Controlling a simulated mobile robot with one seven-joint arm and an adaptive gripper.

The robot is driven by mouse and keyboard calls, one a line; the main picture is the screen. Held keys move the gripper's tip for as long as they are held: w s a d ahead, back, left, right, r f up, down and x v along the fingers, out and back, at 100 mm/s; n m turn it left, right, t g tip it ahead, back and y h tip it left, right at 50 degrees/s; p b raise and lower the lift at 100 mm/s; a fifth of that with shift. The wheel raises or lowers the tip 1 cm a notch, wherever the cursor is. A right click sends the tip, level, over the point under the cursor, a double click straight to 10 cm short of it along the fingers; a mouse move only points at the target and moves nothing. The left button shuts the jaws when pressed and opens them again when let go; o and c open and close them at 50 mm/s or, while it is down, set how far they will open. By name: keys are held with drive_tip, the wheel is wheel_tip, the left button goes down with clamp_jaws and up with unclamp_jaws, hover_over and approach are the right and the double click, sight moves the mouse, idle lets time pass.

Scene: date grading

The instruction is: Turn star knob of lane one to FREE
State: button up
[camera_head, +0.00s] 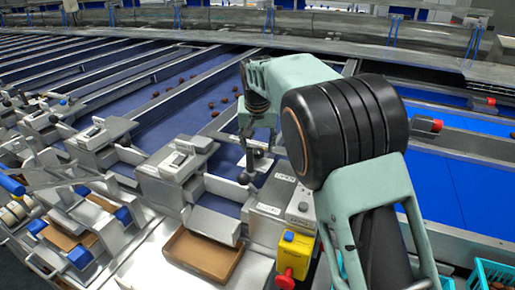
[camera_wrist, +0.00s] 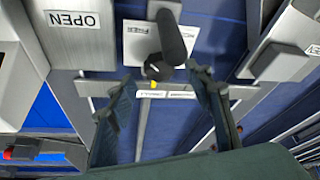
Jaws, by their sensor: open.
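My gripper (camera_head: 258,147) is open over the lane one end of the line, fingers pointing down. In the wrist view, my gripper (camera_wrist: 162,80) has its two dark fingers apart. A dark knob (camera_wrist: 158,71) with a small yellow mark shows between and just beyond the fingertips, apparently untouched. A dark cylindrical piece (camera_wrist: 173,35) rises beside it. A white label plate (camera_wrist: 137,42) lies behind, its upside-down lettering too small to read surely. A narrow labelled strip (camera_wrist: 180,94) runs below the knob. In the head view, the knob is mostly hidden by my gripper.
An OPEN plate (camera_wrist: 75,22) sits on metal left of the knob in the wrist view. In the head view, a yellow box with a red button (camera_head: 293,252), a cardboard tray (camera_head: 204,257) and metal lane housings (camera_head: 178,166) stand near. Dates (camera_head: 211,105) lie on the blue lane.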

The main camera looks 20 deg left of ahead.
drive_tip(key=v, duration=1)
drive_tip(key=shift+d, duration=0.1)
